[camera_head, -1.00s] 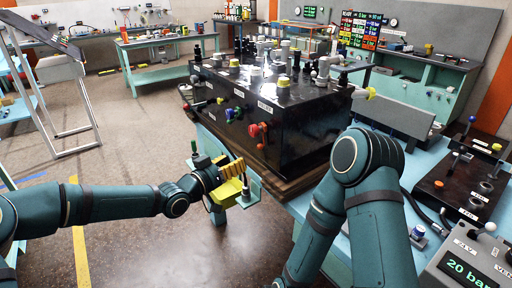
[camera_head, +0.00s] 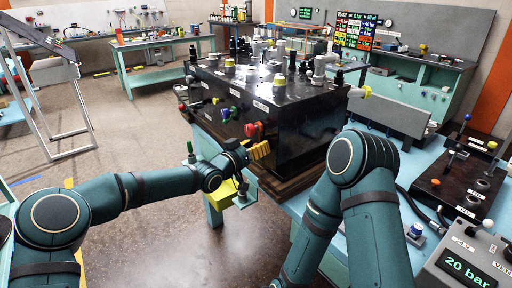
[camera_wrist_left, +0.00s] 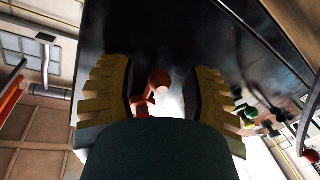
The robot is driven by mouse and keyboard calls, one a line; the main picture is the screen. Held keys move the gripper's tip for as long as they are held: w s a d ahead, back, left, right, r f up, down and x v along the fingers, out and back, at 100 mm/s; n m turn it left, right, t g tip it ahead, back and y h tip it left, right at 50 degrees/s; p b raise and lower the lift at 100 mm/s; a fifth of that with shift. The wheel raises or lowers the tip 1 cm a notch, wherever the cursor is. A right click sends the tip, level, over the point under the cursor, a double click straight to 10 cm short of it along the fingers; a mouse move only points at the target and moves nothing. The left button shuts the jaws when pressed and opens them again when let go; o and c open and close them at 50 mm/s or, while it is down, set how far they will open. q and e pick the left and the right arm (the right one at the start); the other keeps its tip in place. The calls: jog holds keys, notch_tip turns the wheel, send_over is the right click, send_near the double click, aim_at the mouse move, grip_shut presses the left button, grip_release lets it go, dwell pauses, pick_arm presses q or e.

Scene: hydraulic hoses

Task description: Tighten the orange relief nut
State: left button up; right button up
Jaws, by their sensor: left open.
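A black manifold block (camera_head: 300,120) stands on the bench. On its near side face sits a red-orange fitting (camera_head: 251,130), likely the relief nut; it also shows in the left wrist view (camera_wrist_left: 158,82), between the fingers but seemingly beyond them. My left gripper (camera_head: 260,150) is open, its yellow ribbed fingers just below and in front of the fitting. In the left wrist view its fingers (camera_wrist_left: 160,95) stand apart, with nothing gripped. Whether they touch the fitting cannot be told. My right arm shows at the right, but its gripper is out of view.
Green and blue knobs (camera_head: 229,114) sit left of the fitting on the same face. A black valve panel (camera_head: 458,185) and a grey box reading 20 bar (camera_head: 468,268) lie at the right.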

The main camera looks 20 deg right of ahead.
pick_arm(q)
jog(key=shift+c, duration=0.5)
grip_shut()
